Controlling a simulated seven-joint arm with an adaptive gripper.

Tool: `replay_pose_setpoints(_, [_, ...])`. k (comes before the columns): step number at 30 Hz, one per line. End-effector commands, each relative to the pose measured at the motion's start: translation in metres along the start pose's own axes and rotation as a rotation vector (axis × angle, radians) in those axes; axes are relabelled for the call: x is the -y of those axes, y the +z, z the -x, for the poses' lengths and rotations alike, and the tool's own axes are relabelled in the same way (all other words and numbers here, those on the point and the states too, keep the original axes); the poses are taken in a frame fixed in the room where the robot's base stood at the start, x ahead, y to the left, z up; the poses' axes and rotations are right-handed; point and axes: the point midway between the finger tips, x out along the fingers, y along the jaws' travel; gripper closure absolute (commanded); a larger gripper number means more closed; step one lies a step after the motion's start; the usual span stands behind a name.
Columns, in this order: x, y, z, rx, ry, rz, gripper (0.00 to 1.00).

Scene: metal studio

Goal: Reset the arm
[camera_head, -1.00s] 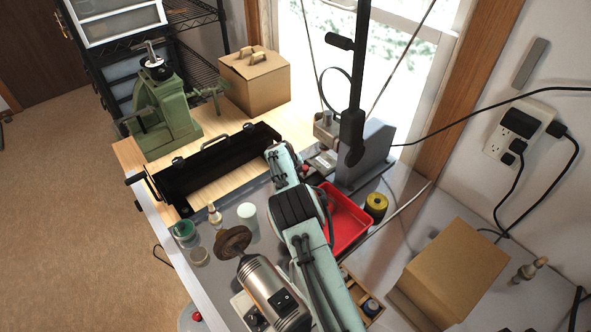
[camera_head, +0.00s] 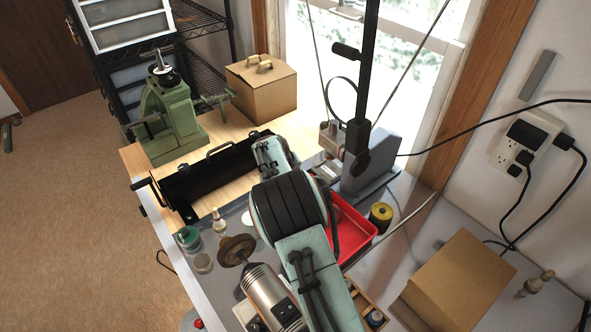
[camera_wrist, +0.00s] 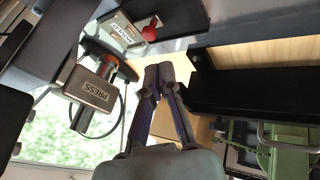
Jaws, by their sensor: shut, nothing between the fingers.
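My gripper (camera_wrist: 160,78) shows in the wrist view with its two dark fingers together and nothing between them. It is in the air near a press (camera_wrist: 95,88) on its left and a black metal frame (camera_wrist: 255,95) on its right. In the head view my pale green arm reaches over the bench towards the black frame (camera_head: 190,182), and the gripper itself is hidden behind the arm.
A red tray (camera_head: 352,228) lies right of my arm, beside a yellow spool (camera_head: 381,215). The grey press (camera_head: 372,165) stands behind. A bench motor (camera_head: 268,295) and small jars (camera_head: 188,237) are at front left. A cardboard box (camera_head: 458,280) is at right.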

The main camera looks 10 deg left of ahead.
Motion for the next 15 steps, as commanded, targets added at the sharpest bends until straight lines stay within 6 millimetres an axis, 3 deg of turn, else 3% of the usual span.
replay_pose_setpoints(10, [-0.004, 0.001, -0.002, 0.003, 0.003, -0.007, 1.0])
replay_pose_setpoints(13, [-0.03, -0.005, 0.007, -0.016, 0.019, -0.052, 1.0])
replay_pose_setpoints(15, [-0.061, -0.019, 0.029, -0.063, 0.033, -0.11, 1.0])
